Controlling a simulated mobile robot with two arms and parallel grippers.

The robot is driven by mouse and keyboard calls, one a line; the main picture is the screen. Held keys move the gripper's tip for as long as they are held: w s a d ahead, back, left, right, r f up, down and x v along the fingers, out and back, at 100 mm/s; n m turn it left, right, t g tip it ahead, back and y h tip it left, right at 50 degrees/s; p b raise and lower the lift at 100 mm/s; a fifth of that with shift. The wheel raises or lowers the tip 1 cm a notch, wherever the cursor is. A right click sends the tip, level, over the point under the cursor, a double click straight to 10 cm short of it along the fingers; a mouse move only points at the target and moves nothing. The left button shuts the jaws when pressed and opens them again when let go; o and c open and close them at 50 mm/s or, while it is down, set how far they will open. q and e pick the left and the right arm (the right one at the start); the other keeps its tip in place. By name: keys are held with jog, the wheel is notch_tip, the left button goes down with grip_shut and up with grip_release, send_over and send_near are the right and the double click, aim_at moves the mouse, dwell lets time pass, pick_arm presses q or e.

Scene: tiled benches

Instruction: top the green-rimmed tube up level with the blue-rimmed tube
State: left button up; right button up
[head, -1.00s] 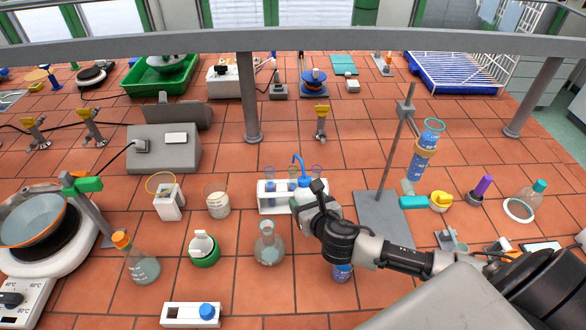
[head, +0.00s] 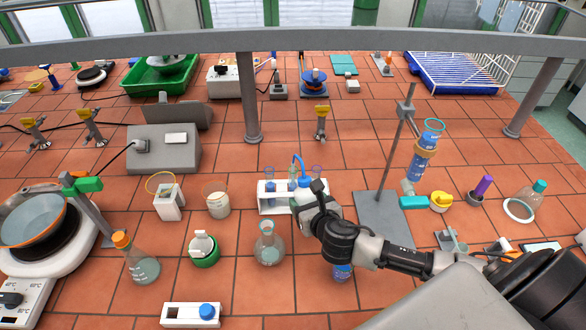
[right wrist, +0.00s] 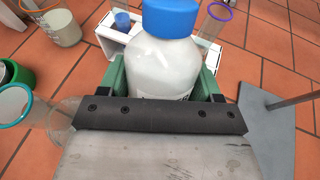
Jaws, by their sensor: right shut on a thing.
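A white rack (head: 265,207) stands mid-bench with rimmed tubes upright in it. The blue-rimmed tube (head: 269,173) is at its left, and a purple-rimmed tube (head: 317,170) is at its right, also in the right wrist view (right wrist: 215,20). The green-rimmed tube (head: 292,173) is between them, mostly hidden behind the blue spout. My right gripper (head: 308,193) is shut on a wash bottle (right wrist: 165,65) with a blue cap, held upright close in front of the rack. My left gripper is out of view.
A round flask (head: 268,250) stands in front of the rack. A beaker (head: 218,203) is to its left, and a stand base (head: 383,222) with a rod is to its right.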

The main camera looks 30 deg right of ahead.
aim_at(308, 189)
jog(key=o, duration=0.4)
notch_tip(308, 189, up, 6)
jog(key=p, duration=0.6)
jog(key=shift+f, duration=0.25)
notch_tip(308, 189, up, 2)
jog(key=shift+r+p, duration=0.1)
jog(key=shift+p, duration=0.3)
jog(key=shift+r, duration=2.2)
